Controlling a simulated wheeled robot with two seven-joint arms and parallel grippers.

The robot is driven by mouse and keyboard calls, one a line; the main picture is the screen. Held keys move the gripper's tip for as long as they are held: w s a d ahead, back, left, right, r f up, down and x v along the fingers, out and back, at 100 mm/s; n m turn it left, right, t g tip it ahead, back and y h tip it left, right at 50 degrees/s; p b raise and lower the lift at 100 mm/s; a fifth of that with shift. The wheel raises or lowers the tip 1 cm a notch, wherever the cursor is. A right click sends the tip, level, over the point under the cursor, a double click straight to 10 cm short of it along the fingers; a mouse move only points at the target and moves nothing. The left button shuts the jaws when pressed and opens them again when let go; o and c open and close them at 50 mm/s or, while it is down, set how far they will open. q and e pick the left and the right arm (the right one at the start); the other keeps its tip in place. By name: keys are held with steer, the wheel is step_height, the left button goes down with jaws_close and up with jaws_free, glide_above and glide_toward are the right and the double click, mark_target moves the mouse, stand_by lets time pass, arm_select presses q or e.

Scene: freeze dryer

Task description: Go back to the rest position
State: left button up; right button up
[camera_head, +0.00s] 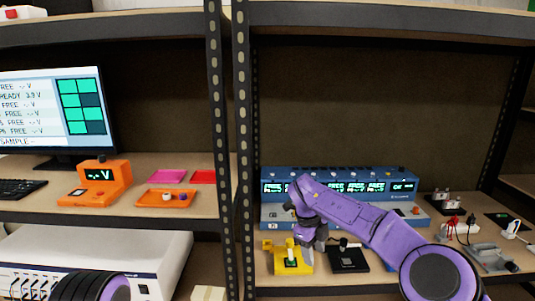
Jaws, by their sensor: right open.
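My right arm, purple, comes in from the lower right and reaches over the shelf. My right gripper (310,243) is open and points down, just above and beside a yellow holder (281,266). A small pale and green piece (291,252) stands on that holder, left of the fingers. I see nothing held between the fingers, though the wrist partly hides them. A purple part of my left arm shows at the bottom left edge; the left gripper itself is out of view.
A blue multi-channel device (275,213) stands behind my right gripper. A black base (347,260) lies to its right, then cables and small parts. Left of the posts are an orange meter (98,183), orange tray (151,204) and monitor (55,110). Metal posts (243,130) divide the shelves.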

steer(key=s+d+f+n+t+h, duration=0.2)
steer(key=s+d+f+n, duration=0.25)
steer(key=f, duration=0.35)
steer(key=s+d+f+n+t+h, duration=0.3)
steer(key=s+d+f+n, duration=0.15)
steer(key=f, duration=0.35)
steer(key=s+d+f+n+t+h, duration=0.2)
steer(key=s+d+f+n, duration=0.1)
steer(key=s+f, duration=0.3)
steer(key=s+d+f+n+g+y, duration=0.1)
steer(key=s+f+n+y, duration=0.1)
steer(key=s, duration=0.7)
steer(key=s+d+f+n+g+y, duration=0.1)
steer(key=s+d+f+n+y, duration=0.1)
steer(key=s, duration=0.8)
steer(key=s+d+f+n+g+y, duration=0.1)
steer(key=s+d+f+n, duration=0.1)
steer(key=s, duration=0.8)
steer(key=shift+f+n+g+y, duration=0.3)
steer(key=shift+n+g+y, duration=0.1)
steer(key=shift+n, duration=0.5)
steer(key=shift+w+d, duration=0.1)
